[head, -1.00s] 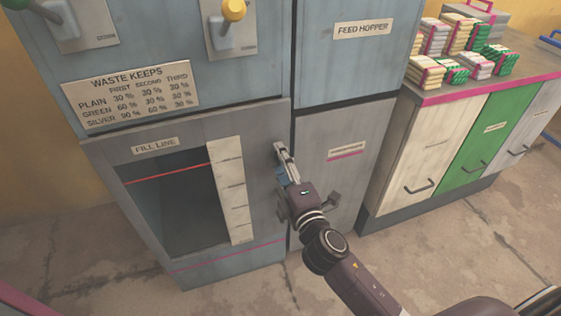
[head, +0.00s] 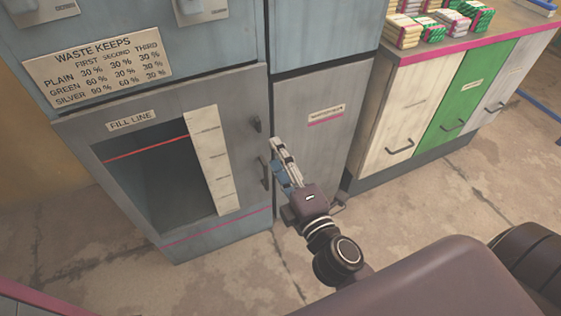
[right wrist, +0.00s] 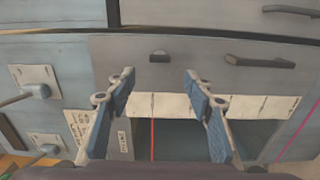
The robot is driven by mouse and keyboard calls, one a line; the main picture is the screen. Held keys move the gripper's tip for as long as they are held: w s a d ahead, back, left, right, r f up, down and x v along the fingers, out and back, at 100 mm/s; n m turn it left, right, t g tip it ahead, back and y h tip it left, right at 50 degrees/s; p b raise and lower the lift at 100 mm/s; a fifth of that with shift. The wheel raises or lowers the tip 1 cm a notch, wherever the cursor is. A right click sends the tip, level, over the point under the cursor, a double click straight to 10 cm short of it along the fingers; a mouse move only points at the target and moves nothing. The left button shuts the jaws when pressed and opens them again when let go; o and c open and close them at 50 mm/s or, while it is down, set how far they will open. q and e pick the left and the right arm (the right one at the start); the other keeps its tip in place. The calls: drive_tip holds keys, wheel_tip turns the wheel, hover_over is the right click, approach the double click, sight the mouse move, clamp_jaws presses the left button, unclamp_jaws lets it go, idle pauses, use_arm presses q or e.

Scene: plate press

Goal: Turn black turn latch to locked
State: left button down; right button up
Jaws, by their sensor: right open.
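The small black turn latch (head: 257,125) sits on the grey front of the bin compartment, right of the pale scale strip. It also shows in the right wrist view (right wrist: 159,56), ahead of the fingertips and between their lines. A longer dark bar handle (head: 265,172) is below it in the head view. My right gripper (head: 278,146) is open and empty, a little right of and below the latch in the head view, apart from it. Its spread fingers show in the right wrist view (right wrist: 158,80). My left gripper is not in view.
The open window (head: 150,185) with the red fill line is left of the scale strip (head: 213,160). A grey lower door (head: 320,150) stands right of the latch. A counter with white, green and grey fronts and stacked bundles (head: 405,30) is farther right. Bare floor lies in front.

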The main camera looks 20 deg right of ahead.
drive_tip(key=shift+s, duration=0.75)
